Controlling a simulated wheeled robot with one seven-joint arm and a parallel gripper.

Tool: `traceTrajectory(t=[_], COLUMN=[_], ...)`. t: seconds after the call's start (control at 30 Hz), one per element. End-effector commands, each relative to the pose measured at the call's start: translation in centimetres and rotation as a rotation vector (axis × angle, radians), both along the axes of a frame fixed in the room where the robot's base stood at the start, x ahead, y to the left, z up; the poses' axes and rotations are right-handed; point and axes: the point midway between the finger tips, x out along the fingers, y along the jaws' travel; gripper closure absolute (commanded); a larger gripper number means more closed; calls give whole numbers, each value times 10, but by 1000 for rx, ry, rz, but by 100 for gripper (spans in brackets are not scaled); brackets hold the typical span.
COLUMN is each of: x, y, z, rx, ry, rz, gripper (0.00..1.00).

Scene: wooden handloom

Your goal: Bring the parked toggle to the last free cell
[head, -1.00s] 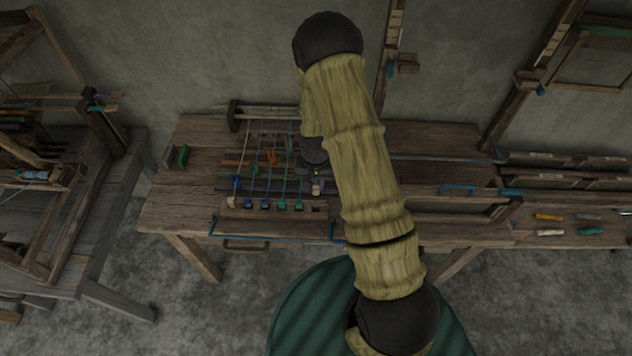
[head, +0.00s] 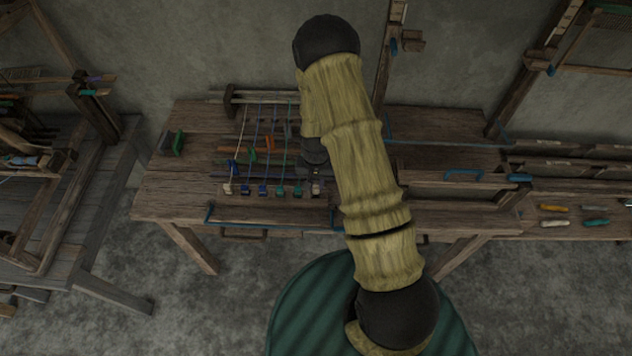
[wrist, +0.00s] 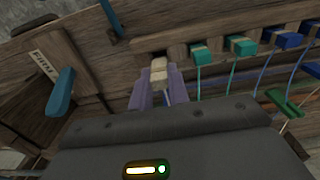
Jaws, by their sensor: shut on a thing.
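My gripper (wrist: 158,88) is shut on a cream toggle (wrist: 158,70), with its two purple fingers on either side of it. In the head view the cream toggle (head: 316,188) is at the right end of the row of toggles, level with the others, at the last cell. I cannot tell whether it is seated or just above. The row holds teal toggles (head: 281,190), blue toggles (head: 263,190) and a white toggle (head: 227,189) at the left end, with cords running back from them. The wrist view shows teal toggles (wrist: 240,45) beside the held one.
The wooden bench (head: 175,200) carries the cords, an orange piece (head: 268,142) and green pieces (head: 178,143). A blue handle (wrist: 60,92) sticks out near my gripper in the wrist view. A second loom (head: 60,215) stands at left. My arm hides the bench middle.

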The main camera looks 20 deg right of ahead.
Motion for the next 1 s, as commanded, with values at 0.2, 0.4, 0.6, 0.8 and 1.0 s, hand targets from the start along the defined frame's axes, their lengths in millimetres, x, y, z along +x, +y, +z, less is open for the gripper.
traceTrajectory(t=[0.2,0.4,0.6,0.8,1.0], x=[0,0,0,0,0], y=[0,0,0,0,0], z=[-12,-22,-31,-36,-35], rx=[0,0,0,0,0], ry=[0,0,0,0,0], rz=[0,0,0,0,0], gripper=[100,100,100,100,100])
